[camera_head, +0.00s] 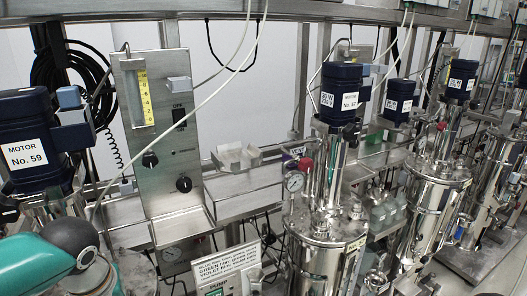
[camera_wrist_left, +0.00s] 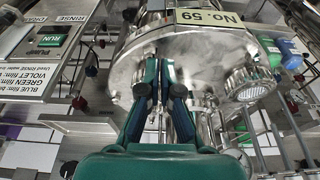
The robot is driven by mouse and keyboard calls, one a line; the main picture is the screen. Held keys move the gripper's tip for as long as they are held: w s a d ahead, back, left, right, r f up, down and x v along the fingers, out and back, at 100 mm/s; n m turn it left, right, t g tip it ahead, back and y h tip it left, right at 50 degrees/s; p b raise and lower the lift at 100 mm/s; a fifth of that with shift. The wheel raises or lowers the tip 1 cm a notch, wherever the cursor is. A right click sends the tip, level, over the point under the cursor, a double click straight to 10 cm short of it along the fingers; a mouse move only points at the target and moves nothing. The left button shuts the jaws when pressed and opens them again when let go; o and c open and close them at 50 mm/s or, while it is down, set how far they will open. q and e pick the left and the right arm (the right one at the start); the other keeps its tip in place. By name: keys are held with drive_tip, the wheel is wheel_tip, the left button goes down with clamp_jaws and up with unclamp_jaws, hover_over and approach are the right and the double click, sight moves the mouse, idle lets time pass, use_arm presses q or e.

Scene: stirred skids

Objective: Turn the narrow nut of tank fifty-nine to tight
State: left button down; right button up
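Tank fifty-nine fills the upper middle of the left wrist view as a shiny steel vessel (camera_wrist_left: 205,48) with a "No. 59" plate (camera_wrist_left: 212,18). My left gripper (camera_wrist_left: 163,88) reaches up to the vessel's near side, its two teal and dark fingers close together with a narrow gap. I cannot tell whether they hold anything. I cannot make out the narrow nut; the fingers may hide it. In the head view the blue motor No. 59 (camera_head: 30,150) stands at the left, and my teal left arm covers much of the tank below. My right gripper is not in view.
A steel panel with knobs (camera_head: 160,140) stands right of the motor. Tank fifty-seven (camera_head: 318,240) and more tanks stand farther right. In the wrist view, a label panel with a green RUN button (camera_wrist_left: 50,40) is at left; a ribbed round fitting (camera_wrist_left: 250,82) sits right of the fingers.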

use_arm(q)
drive_tip(key=shift+a, duration=0.1)
idle(0.6)
drive_tip(key=shift+s, duration=0.35)
drive_tip(key=w+p+v, duration=0.1)
drive_tip(key=p+v, duration=0.3)
drive_tip(key=v, duration=0.2)
drive_tip(key=shift+a, duration=0.3)
drive_tip(key=shift+w, duration=0.15)
